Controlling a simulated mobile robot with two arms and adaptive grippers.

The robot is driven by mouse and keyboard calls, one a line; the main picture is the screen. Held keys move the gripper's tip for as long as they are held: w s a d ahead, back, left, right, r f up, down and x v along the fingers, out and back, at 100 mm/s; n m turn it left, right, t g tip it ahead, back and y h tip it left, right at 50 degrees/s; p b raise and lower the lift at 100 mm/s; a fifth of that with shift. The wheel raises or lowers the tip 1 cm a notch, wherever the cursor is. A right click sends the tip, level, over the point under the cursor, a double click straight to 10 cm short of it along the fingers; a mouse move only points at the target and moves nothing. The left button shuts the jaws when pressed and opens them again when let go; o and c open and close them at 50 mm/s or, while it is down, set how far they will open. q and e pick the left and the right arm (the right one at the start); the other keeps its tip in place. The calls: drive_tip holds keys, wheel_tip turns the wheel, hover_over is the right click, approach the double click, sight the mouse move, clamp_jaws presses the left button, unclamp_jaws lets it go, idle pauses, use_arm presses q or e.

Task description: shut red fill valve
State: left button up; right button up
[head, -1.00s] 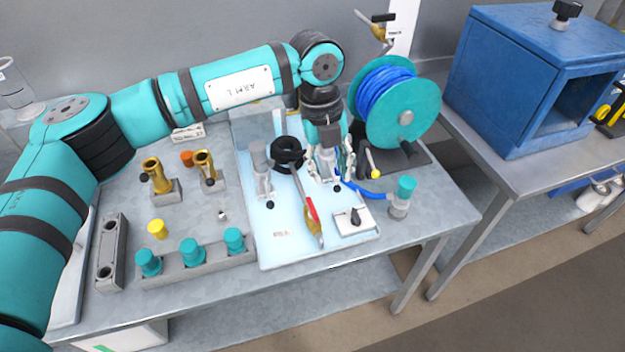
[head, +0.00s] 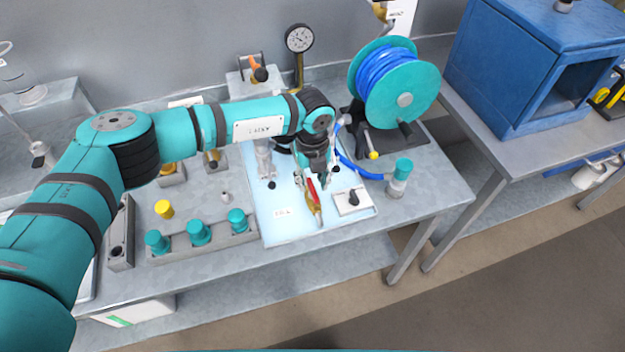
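The red-handled valve (head: 312,190) is on the pale blue board on the table, with a brass-yellow end toward the front edge. My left gripper (head: 313,182) points down over the valve's red handle. Its two fingers are apart, one to each side of the handle in the picture, and I see a gap between them and the handle. The gripper body and wrist hide the far part of the valve and part of the black ring behind it. Whether the fingertips are level with the handle is hard to tell. My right gripper is not in view.
A blue hose reel (head: 405,100) stands close behind on the right. A white switch box (head: 353,201) and a teal-capped fitting (head: 399,180) sit right of the valve. A grey rack with teal knobs (head: 199,234) is to the left. A gauge (head: 299,39) stands behind my arm.

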sight(313, 190)
use_arm(q)
drive_tip(key=shift+f, duration=1.2)
drive_tip(key=c, duration=0.6)
clamp_jaws()
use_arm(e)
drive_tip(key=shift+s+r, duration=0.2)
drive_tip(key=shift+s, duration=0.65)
